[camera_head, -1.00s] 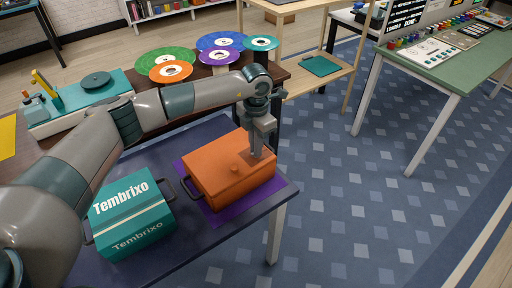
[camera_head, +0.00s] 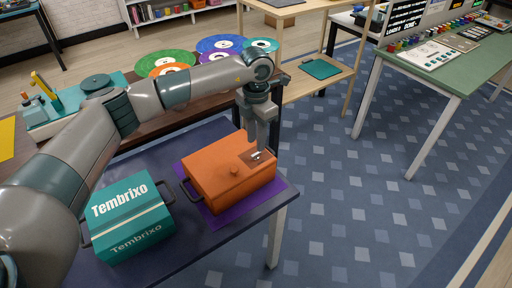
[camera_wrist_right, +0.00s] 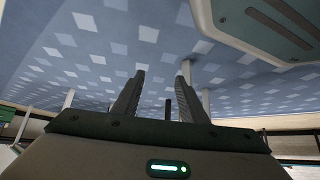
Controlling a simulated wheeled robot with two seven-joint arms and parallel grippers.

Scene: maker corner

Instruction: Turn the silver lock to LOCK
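An orange box (camera_head: 215,178) with a round knob on its lid sits on a purple mat (camera_head: 225,214) on the dark table. Contact cannot be made out. My right gripper (camera_wrist_right: 160,88) shows only in the right wrist view, fingers apart and empty, over the blue floor.
A teal Tembrixo box (camera_head: 130,215) stands left of the orange box on the same table (camera_head: 195,240). Colourful discs (camera_head: 165,62) and a teal-and-white device (camera_head: 75,105) lie behind. Open carpet is on the right.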

